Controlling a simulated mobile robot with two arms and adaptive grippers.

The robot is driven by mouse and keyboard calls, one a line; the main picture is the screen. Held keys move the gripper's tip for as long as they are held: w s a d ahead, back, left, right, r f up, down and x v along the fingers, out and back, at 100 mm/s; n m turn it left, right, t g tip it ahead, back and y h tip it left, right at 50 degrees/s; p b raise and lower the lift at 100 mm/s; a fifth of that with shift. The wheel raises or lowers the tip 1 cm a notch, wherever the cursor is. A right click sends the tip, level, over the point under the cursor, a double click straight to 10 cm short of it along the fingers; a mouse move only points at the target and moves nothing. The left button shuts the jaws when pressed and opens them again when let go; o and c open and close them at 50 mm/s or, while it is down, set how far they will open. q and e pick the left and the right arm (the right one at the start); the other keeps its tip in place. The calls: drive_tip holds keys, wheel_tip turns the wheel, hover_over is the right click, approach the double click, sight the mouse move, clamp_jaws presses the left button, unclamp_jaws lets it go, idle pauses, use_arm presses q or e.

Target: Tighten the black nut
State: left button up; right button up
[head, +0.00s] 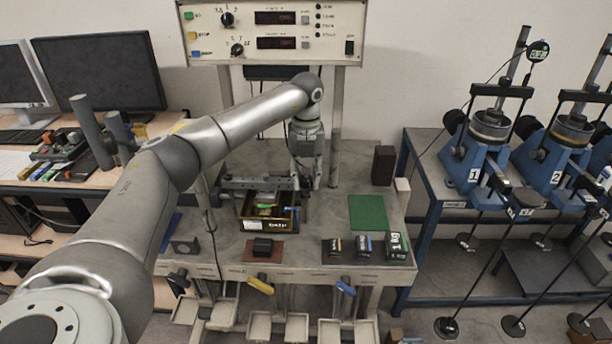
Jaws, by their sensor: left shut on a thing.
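My left arm reaches in from the left, over the bench (345,240). Its gripper (305,185) points down at the back middle of the bench, beside the right end of a dark metal bar fixture (255,184). It is shut on a small dark thing, mostly hidden by the fingers. I cannot tell whether this is the black nut, and I cannot make out a black nut elsewhere. My right gripper is not in view.
A green mat (367,212) lies bare at right. Blue lever machines (480,150) stand farther right.

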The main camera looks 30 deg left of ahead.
use_arm(q)
drive_tip(key=m, duration=0.4)
drive_tip(key=shift+r+m, duration=0.1)
drive_tip(key=shift+m, duration=0.2)
drive_tip(key=m, duration=0.3)
drive_tip(key=shift+m, duration=0.3)
drive_tip(key=m, duration=0.4)
drive_tip(key=shift+m, duration=2.1)
drive_tip(key=o, duration=1)
drive_tip(key=shift+b, duration=0.3)
